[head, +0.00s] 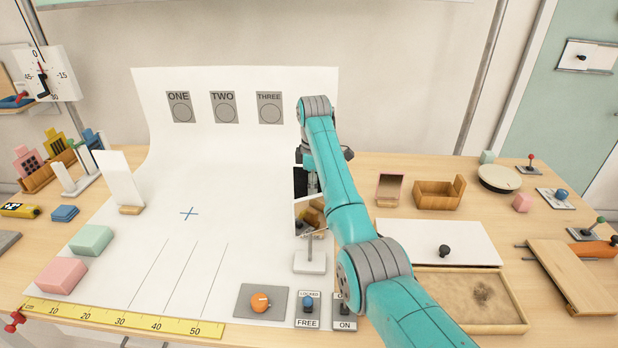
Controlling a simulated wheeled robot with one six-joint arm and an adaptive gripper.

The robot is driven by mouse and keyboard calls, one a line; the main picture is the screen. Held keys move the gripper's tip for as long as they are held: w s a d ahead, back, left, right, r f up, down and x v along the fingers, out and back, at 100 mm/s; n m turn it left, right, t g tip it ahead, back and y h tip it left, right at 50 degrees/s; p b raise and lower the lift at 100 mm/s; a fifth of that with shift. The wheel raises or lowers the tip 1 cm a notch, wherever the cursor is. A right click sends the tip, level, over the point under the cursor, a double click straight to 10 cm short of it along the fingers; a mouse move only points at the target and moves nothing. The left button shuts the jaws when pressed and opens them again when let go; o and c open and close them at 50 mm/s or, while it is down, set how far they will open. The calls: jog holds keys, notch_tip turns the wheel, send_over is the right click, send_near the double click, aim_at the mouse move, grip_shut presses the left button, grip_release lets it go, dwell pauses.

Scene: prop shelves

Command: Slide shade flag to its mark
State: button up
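A dark upright panel (299,182), which may be the shade flag, stands behind my arm near the middle of the picture, partly hidden. A white upright card (119,178) on a wooden foot stands at the left of the white sheet. A blue cross mark (189,213) is on the sheet, and thin ruled lines run nearer the front. I cannot tell which mark is the flag's. My gripper (312,187) points down beside the dark panel, mostly hidden by my arm. Its fingers and any contact are unclear.
A tilted mirror-like panel on a white stand (310,262) is just in front of the gripper. An orange knob plate (260,302) and switches are at the front. Pink (62,275) and green (91,240) blocks lie left. The sheet's middle is clear.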

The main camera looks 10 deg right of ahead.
jog(key=shift+f, duration=0.15)
grip_shut()
jog(key=shift+r, duration=0.25)
dwell(0.4)
jog(key=shift+a, duration=0.1)
